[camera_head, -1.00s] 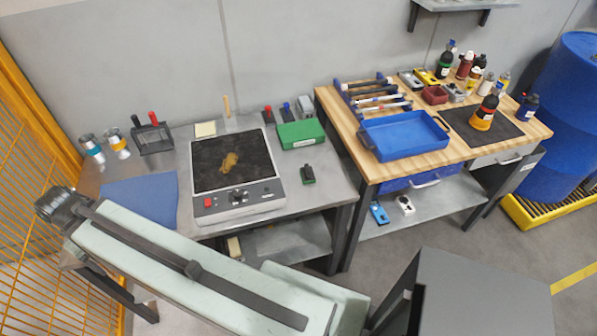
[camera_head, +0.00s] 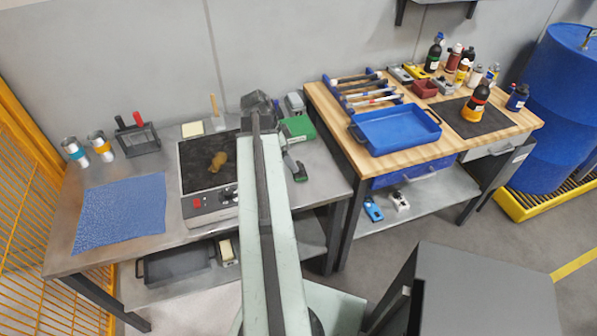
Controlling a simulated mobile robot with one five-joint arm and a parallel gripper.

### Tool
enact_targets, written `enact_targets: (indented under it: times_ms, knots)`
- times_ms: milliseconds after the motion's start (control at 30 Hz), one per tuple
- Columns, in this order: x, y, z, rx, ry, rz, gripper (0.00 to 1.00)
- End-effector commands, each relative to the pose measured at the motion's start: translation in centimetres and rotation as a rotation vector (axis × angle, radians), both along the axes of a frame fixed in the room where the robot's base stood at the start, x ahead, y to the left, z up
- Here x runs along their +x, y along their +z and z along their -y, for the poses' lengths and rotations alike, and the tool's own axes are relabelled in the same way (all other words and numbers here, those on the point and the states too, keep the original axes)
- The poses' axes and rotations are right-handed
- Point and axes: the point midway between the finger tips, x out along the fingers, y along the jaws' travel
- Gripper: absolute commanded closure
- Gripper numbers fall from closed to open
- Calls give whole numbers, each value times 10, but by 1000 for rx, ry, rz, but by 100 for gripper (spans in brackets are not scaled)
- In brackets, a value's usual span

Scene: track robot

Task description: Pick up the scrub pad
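A small dark block with green on it, which looks like the scrub pad (camera_head: 299,173), lies on the grey metal bench (camera_head: 323,172) to the right of the burner plate. My arm partly covers its left side. My gripper (camera_head: 260,104) is at the far end of my raised arm, a dark shape above the back of the bench. It appears up and to the left of the pad, apart from it. Its fingers cannot be made out, and no held object shows.
The burner plate (camera_head: 203,170) with a brown lump stands left of my arm. A green box (camera_head: 298,129) is behind the pad. A blue cloth (camera_head: 120,208) lies at left. The wooden bench (camera_head: 333,117) with a blue tray (camera_head: 398,131) stands right.

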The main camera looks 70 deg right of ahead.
Motion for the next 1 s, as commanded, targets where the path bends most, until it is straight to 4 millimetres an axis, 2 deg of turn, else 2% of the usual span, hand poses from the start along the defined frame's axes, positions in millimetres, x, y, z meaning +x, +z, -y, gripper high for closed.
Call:
enact_targets:
  times_ms: [200, 367, 433, 700, 933, 967, 1000]
  knots:
    - [-6, -25, 4, 1, 3, 1, 11]
    - [-7, -26, 5, 1, 6, 1, 11]
    - [-10, -32, 7, 2, 6, 0, 11]
    - [-28, -72, 17, 2, 7, 0, 11]
    - [-29, -69, 18, 2, 9, 0, 11]
    - [-29, -69, 18, 2, 9, 0, 16]
    - [-29, -69, 18, 2, 9, 0, 28]
